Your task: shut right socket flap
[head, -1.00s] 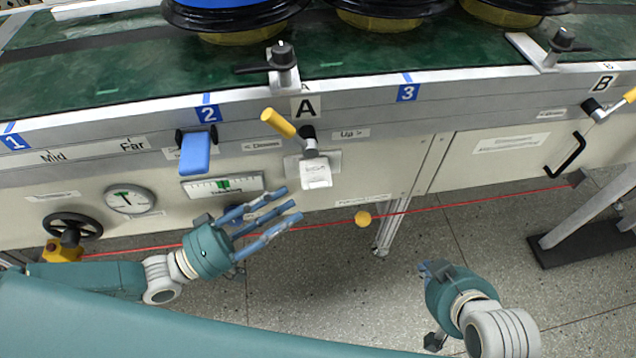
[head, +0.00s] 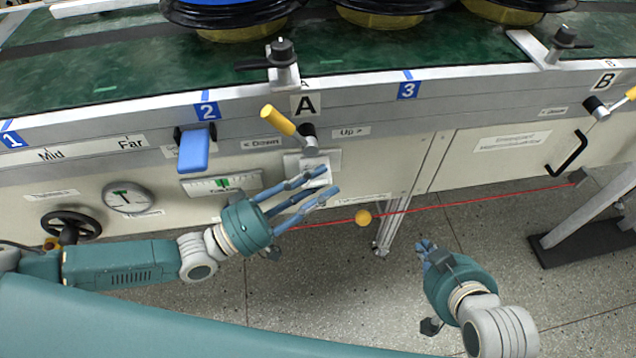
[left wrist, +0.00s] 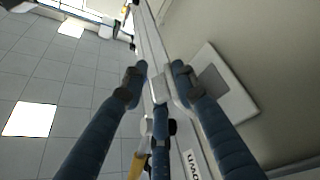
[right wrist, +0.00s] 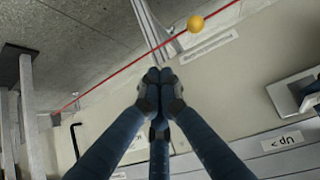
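The white socket flap (head: 318,172) is on a square plate (head: 298,165) on the bench front, below the yellow-handled lever marked A. My left gripper's fingers partly hide it in the head view. In the left wrist view the plate (left wrist: 240,107) shows a grey square, and the flap (left wrist: 176,88) stands out from it, seen nearly edge-on between the fingertips. My left gripper (head: 328,185) is open at the flap; contact is unclear. My right gripper (head: 427,250) is shut and empty, low at the right, apart from the bench; its fingertips meet in the right wrist view (right wrist: 160,85).
The yellow-handled lever (head: 280,121) juts out just above the flap. A blue part (head: 193,152), a gauge (head: 128,197) and a handwheel (head: 71,227) lie to the left. A yellow ball (head: 363,218) on a red line is at the lower right.

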